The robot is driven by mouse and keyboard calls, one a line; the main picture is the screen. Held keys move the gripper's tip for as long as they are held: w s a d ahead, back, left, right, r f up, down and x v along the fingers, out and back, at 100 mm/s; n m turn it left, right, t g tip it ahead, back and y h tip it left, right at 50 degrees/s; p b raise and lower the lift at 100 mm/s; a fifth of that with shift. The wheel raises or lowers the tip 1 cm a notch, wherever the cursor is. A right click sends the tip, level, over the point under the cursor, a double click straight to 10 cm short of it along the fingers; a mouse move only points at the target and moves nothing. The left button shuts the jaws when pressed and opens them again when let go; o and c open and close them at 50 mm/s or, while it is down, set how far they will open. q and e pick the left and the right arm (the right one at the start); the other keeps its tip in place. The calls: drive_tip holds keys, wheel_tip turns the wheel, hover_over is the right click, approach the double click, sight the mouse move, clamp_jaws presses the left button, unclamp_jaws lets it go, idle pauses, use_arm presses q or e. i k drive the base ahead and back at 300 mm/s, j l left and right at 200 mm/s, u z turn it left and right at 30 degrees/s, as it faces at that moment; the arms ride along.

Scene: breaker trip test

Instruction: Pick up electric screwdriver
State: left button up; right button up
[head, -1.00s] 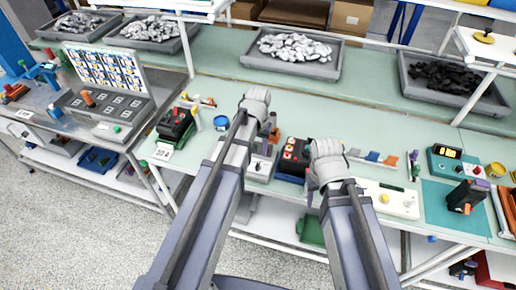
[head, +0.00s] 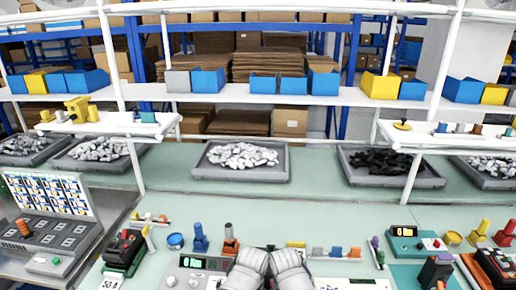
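My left gripper (head: 246,270) and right gripper (head: 290,270) show as two grey shapes side by side at the bottom centre of the head view, over the bench's front part. Their fingers are hidden, so I cannot tell whether they are open. I cannot tell for sure which thing is the electric screwdriver. A dark tool-like thing with an orange-red part (head: 436,270) stands at the lower right on a teal mat (head: 456,281), apart from both grippers. Just behind my grippers, a blue upright piece (head: 200,240) and an orange one with a grey top (head: 230,240) stand on the bench.
A black-and-red device (head: 122,248) stands at the left, and a meter box with a display (head: 415,243) at the right. Grey trays of white parts (head: 240,179) and black parts (head: 391,184) sit farther back. White posts (head: 408,170) hold a shelf with bins above.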

sight(228, 227)
drive_tip(key=z, duration=1.3)
drive_tip(key=u, duration=1.7)
drive_tip(key=i+j, duration=0.6)
drive_tip(key=i+j+u, duration=0.05)
drive_tip(key=i, duration=0.05)
